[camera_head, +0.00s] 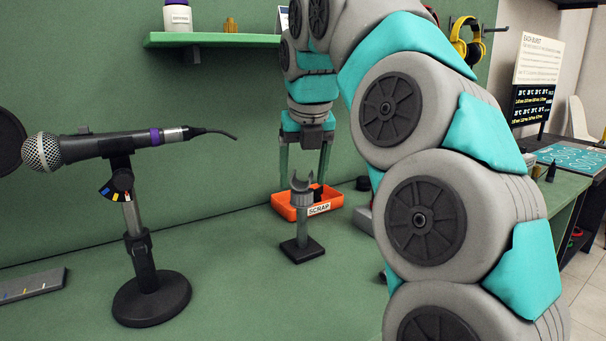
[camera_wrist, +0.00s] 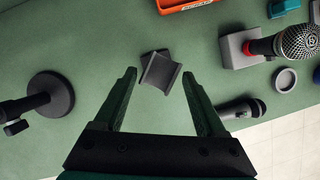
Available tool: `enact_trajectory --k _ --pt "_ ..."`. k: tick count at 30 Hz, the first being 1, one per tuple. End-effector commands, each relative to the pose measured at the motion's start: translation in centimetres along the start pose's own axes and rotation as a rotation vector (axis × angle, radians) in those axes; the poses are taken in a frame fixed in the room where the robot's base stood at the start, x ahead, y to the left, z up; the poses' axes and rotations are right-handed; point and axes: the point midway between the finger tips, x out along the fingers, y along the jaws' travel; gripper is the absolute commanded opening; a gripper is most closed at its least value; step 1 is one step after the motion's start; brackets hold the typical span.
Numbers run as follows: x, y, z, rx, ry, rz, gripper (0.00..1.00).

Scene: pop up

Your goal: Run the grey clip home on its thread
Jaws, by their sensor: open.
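The grey clip (camera_head: 302,184) is an open, U-shaped cradle on top of a short grey post with a square black base (camera_head: 302,250). In the wrist view the clip (camera_wrist: 160,71) appears from above, a little turned. My gripper (camera_head: 303,178) is open above the bench, pointing down, with one finger on each side of the clip in the picture. In the wrist view my gripper (camera_wrist: 158,74) has clear gaps between both fingers and the clip. The thread is hidden or too small to tell.
An orange scrap tray (camera_head: 284,208) stands just behind the post. A microphone (camera_head: 110,146) sits on a round-based stand (camera_head: 150,299) at left. In the wrist view another microphone (camera_wrist: 240,109) lies at right, near a grey block (camera_wrist: 240,50) and a ring (camera_wrist: 286,80).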

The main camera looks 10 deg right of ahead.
Motion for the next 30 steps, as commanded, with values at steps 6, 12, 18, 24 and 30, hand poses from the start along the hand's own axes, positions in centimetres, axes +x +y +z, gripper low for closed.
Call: enact_trajectory --k 6,12,18,24,30 --pt "0.3 0.0 0.0 -0.011 0.005 0.004 0.73" --pt "0.4 0.0 -0.1 -0.010 0.005 0.003 0.73" --pt "1.6 -0.1 -0.5 -0.011 0.005 0.003 0.73" --pt "2.6 0.0 -0.9 -0.011 0.005 0.004 0.73" --pt "2.6 0.0 -0.9 -0.010 0.005 0.004 0.70"
